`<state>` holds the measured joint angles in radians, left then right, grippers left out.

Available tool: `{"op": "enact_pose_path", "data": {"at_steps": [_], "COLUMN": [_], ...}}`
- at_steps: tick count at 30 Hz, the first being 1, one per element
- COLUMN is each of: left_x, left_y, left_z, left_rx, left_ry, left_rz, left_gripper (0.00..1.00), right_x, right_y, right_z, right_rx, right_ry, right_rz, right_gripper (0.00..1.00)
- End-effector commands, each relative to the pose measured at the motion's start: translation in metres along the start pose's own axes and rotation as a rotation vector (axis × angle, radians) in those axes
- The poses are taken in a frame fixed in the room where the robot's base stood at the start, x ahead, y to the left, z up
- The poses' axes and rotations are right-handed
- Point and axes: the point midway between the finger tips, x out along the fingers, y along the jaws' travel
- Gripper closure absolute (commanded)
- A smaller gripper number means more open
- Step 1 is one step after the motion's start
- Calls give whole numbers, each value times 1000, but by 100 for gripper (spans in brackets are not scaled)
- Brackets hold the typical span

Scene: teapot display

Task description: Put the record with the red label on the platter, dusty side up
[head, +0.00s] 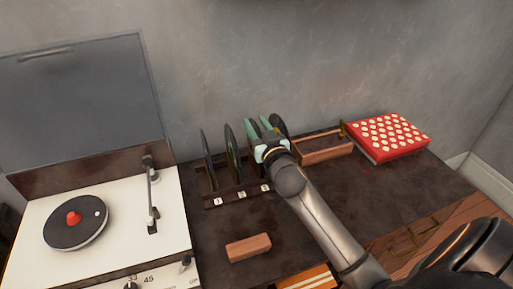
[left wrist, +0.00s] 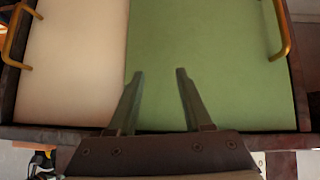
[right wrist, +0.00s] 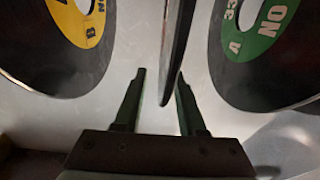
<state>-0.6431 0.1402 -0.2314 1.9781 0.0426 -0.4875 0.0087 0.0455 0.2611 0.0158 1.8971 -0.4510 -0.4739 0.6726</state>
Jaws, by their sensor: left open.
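Several dark records stand upright in a rack (head: 238,193) with small white tags; one record (head: 232,153) shows left of my right gripper (head: 262,128). In the right wrist view, a record (right wrist: 175,55) stands edge-on between the open fingers of my right gripper (right wrist: 160,75), closer to the right finger; its label is hidden. A yellow-labelled record (right wrist: 60,65) is at left and a green-labelled one (right wrist: 235,75) at right. No red label shows. The turntable's dark platter (head: 90,232) has a red piece (head: 73,217) on it. My left gripper (left wrist: 160,72) is open and empty.
A wooden block (head: 248,247) lies in front of the rack. A wooden tray (head: 325,153) and a red box with cream dots (head: 390,135) stand at right. The turntable's lid (head: 80,100) is up. The left wrist view shows a green panel (left wrist: 215,50) between brass handles.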

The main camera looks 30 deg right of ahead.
Motion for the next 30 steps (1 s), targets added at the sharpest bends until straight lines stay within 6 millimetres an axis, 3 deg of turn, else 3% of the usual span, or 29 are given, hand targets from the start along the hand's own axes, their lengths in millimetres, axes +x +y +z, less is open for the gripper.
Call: {"op": "enact_pose_path", "data": {"at_steps": [2, 12, 30], "left_x": [0, 0, 0], "left_y": [0, 0, 2], "left_z": [0, 0, 0], "left_rx": [0, 0, -1], "left_ry": [0, -1, -1], "left_rz": [0, 1, 3], "left_gripper": [50, 50, 50], "right_x": [0, 0, 0], "right_y": [0, 0, 0], "right_z": [0, 0, 0], "right_rx": [0, 0, 0], "right_ry": [0, 0, 0], "right_rz": [0, 0, 0], "right_gripper": [62, 100, 100]}}
